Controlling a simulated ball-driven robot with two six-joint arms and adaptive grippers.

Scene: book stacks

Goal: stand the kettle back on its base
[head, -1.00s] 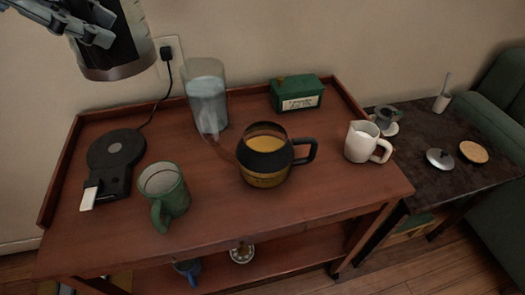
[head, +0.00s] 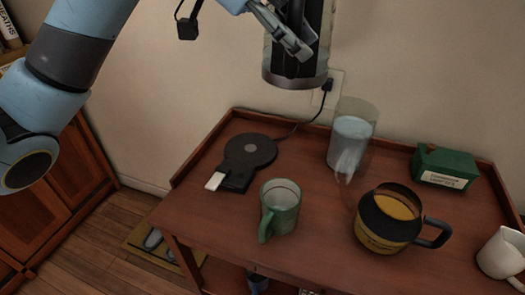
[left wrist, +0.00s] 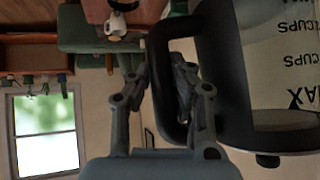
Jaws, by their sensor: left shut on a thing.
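The kettle (head: 320,62), dark with a metal band at its bottom, hangs in the air above the back of the table at the top of the head view. My left gripper (head: 296,45) is shut on its black handle. In the left wrist view the handle (left wrist: 160,85) stands between the fingers (left wrist: 158,88), beside the kettle's clear wall with cup marks (left wrist: 285,60). The black round kettle base (head: 250,150) lies bare on the table's left part, below and left of the kettle. My right gripper is out of view.
On the wooden table (head: 320,220) are a green mug (head: 281,208) near the base, a water pitcher (head: 350,140), a coffee pot (head: 388,220), a green box (head: 444,167) and a white jug (head: 502,255). A cord runs from base to wall plug (head: 326,86).

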